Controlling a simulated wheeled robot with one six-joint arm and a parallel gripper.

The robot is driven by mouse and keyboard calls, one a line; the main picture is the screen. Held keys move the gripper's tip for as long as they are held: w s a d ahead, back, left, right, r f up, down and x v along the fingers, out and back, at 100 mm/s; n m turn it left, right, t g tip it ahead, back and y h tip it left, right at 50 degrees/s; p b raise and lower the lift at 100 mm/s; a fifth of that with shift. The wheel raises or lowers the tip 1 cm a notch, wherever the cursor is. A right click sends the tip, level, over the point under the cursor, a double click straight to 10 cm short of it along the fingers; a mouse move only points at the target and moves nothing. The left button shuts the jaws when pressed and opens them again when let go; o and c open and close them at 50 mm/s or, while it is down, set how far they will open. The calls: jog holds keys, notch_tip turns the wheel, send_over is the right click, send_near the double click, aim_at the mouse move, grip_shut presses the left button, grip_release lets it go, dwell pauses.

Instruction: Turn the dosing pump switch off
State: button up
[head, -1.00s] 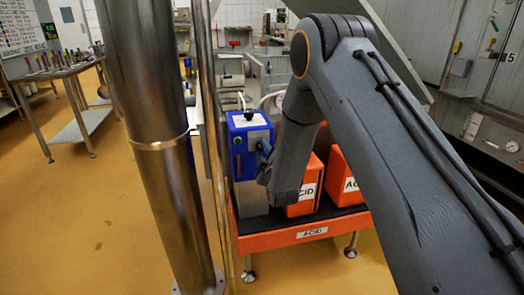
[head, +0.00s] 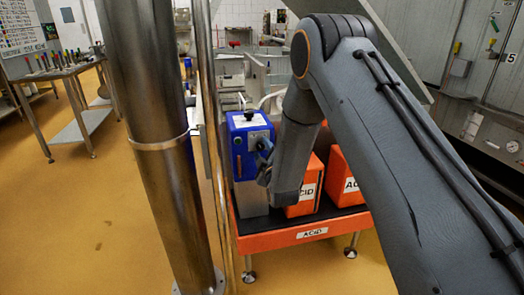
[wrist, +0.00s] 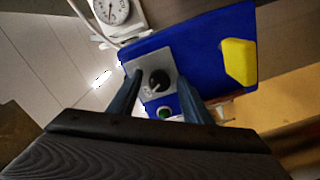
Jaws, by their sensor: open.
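The dosing pump (head: 240,128) is a blue box on a grey base, standing at the left end of the orange acid stand. In the wrist view the blue pump housing (wrist: 205,45) carries a grey panel with a round black switch knob (wrist: 158,80). A green lamp (wrist: 164,113) sits by the knob. My gripper (wrist: 160,82) is open, with one finger on each side of the knob; I cannot tell whether the fingers touch it. In the head view my gripper (head: 263,152) is at the pump's front face. The knob's pointer direction is not clear.
Two orange acid canisters (head: 308,190) (head: 343,170) stand right of the pump on the orange stand (head: 285,238). A steel column (head: 155,110) rises at left. A dial gauge (wrist: 112,11) and a yellow part (wrist: 238,62) are near the pump in the wrist view.

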jog(key=v, duration=0.7)
jog(key=shift+s, duration=0.35)
jog(key=shift+d, duration=0.1)
